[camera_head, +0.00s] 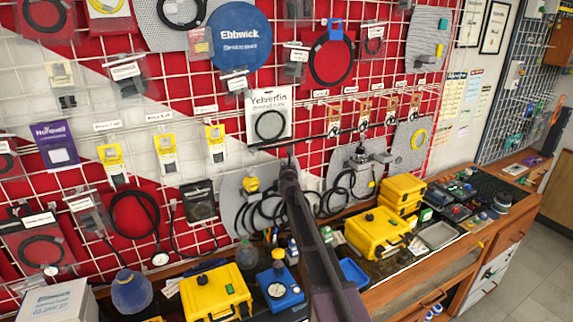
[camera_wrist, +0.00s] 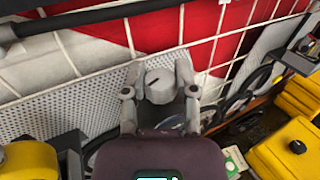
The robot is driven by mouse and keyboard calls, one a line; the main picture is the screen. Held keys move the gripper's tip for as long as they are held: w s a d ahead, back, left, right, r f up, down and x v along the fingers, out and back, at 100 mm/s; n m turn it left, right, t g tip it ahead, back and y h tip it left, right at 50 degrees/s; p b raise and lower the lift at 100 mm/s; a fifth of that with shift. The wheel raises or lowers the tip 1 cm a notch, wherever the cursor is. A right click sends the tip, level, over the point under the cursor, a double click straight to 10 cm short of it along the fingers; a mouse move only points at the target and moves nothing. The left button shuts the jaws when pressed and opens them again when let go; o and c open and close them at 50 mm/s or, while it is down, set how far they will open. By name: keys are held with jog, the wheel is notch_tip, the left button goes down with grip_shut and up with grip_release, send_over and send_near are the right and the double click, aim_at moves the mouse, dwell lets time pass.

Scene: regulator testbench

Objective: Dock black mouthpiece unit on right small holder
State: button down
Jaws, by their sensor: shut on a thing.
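My gripper (camera_wrist: 160,88) is shut on a grey round-faced piece (camera_wrist: 159,86) with a small dark mark, in the middle of the wrist view. I cannot tell whether this is the mouthpiece unit; any black part of it is hidden. The piece shows in front of a perforated grey board (camera_wrist: 60,102). A dark holder-like bracket (camera_wrist: 292,61) juts out at the right of the wrist view, apart from my gripper. Another dark bracket (camera_wrist: 70,147) is at lower left, beside a yellow round part (camera_wrist: 14,160). In the head view my arm hides the fingers and what they hold.
A black bar (camera_wrist: 90,17) crosses the upper left of the wrist view. Black hoses (camera_head: 338,195) hang at the wall in the head view. Yellow cases (camera_head: 376,231) and a blue box with a gauge (camera_head: 279,288) stand on the bench below.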

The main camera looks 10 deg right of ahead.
jog(key=shift+f, duration=0.15)
jog(key=shift+c, duration=2)
grip_release()
jog(key=shift+s+r, duration=0.1)
jog(key=shift+r, duration=0.1)
jog(key=s+a, duration=0.1)
jog(key=s, duration=1)
jog(key=shift+s+a, duration=0.25)
jog(key=shift+s, duration=0.15)
